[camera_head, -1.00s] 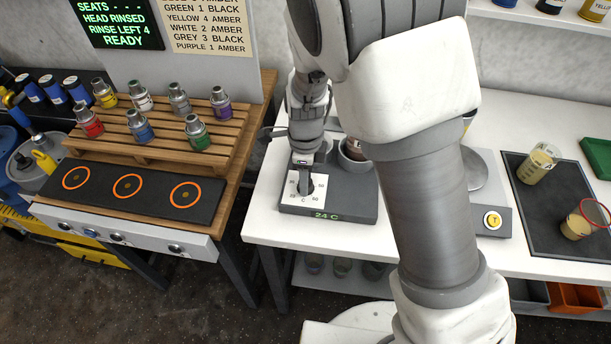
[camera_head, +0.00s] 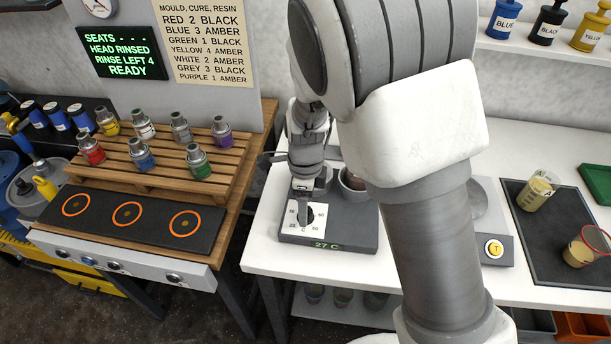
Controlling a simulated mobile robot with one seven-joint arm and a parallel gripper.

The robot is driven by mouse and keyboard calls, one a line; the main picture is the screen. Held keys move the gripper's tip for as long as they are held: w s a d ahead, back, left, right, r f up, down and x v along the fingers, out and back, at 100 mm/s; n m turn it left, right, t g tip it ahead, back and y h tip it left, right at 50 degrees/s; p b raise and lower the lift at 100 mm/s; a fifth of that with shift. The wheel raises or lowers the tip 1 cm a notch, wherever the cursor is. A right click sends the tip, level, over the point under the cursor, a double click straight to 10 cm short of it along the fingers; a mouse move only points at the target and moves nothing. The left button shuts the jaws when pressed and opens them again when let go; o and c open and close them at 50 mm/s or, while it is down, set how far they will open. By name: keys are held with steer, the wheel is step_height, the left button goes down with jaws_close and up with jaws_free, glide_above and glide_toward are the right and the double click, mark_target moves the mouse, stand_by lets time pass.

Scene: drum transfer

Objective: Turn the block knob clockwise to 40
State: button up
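The block knob (camera_head: 310,214) is a dark round knob on a white square dial plate (camera_head: 319,219) with small printed numbers. It sits on the front left of a grey heating block (camera_head: 352,234) whose green display (camera_head: 326,245) reads 27 C. My gripper (camera_head: 304,214) points down at the knob from above, with its fingertips at the knob. The gripper covers part of the knob and dial, so the pointer setting is not readable. Whether the fingers are closed on the knob cannot be made out.
A dark cup (camera_head: 354,183) sits in the block, close to my arm. A scale with a yellow button (camera_head: 494,249) and a dark mat (camera_head: 526,232) with beakers stand right. A wooden rack (camera_head: 237,165) of capped bottles stands left, across a gap.

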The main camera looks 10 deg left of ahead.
step_height(320, 180, up, 16)
steer(key=p, duration=0.1)
stand_by(0.4)
steer(key=s+d+r+n+t+y, duration=0.1)
steer(key=s+d+r+n, duration=0.25)
steer(key=d, duration=0.25)
steer(key=s+d+r+n+t+y, duration=0.1)
steer(key=s+d+r+n, duration=0.1)
steer(key=d+r+n, duration=0.4)
steer(key=s+d+n+t+h, duration=0.2)
steer(key=s+d+n+t, duration=0.1)
steer(key=s+d+n, duration=0.5)
steer(key=shift+s+d+r+t, duration=0.3)
steer(key=shift+s+d, duration=0.4)
steer(key=shift+d, duration=0.15)
